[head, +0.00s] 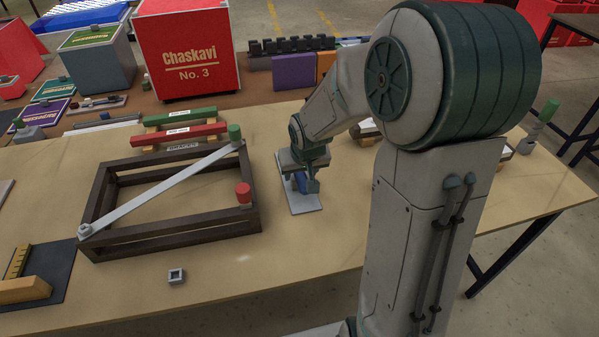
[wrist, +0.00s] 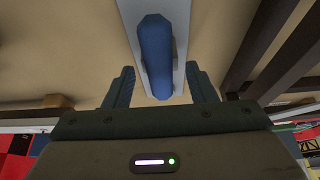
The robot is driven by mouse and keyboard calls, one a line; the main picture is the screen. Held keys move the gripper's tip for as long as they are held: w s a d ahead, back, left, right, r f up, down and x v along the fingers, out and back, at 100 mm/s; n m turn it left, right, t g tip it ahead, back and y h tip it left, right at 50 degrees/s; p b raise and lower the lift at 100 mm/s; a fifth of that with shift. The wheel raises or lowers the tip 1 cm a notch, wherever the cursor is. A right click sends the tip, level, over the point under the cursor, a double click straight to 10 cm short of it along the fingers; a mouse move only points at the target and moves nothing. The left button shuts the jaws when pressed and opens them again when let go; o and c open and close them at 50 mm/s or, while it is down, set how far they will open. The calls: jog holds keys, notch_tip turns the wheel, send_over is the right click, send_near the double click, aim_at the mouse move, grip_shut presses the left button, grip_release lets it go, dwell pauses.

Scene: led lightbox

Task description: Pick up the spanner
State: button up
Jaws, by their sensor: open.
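A blue rounded handle (wrist: 155,50), which I take for the spanner, lies along a pale grey plate (wrist: 182,14) in the wrist view. Its head cannot be made out. In the head view the blue part (head: 302,183) shows below my gripper, on the pale plate (head: 306,204) on the table. My gripper (wrist: 160,85) is open. Its two fingers are on either side of the near end of the handle, apart from it in the wrist view. My gripper (head: 301,184) partly hides the spanner in the head view.
A dark brown frame (head: 170,240) with a diagonal grey bar (head: 160,190), a green knob (head: 235,132) and a red knob (head: 243,192) stands left of my gripper. A small square grey piece (head: 176,275) lies in front. Red and green bars (head: 180,134) and a red box (head: 187,45) stand behind.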

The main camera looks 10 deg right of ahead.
jog(key=shift+f, duration=0.25)
dwell(0.3)
grip_shut()
jog(key=shift+r, duration=0.2)
jog(key=r, duration=0.3)
jog(key=r+p, duration=0.1)
jog(key=r, duration=0.1)
jog(key=shift+d, duration=0.3)
jog(key=d+r, duration=0.6)
jog(key=d, duration=0.5)
jog(key=shift+w, duration=0.2)
jog(key=shift+r, duration=0.1)
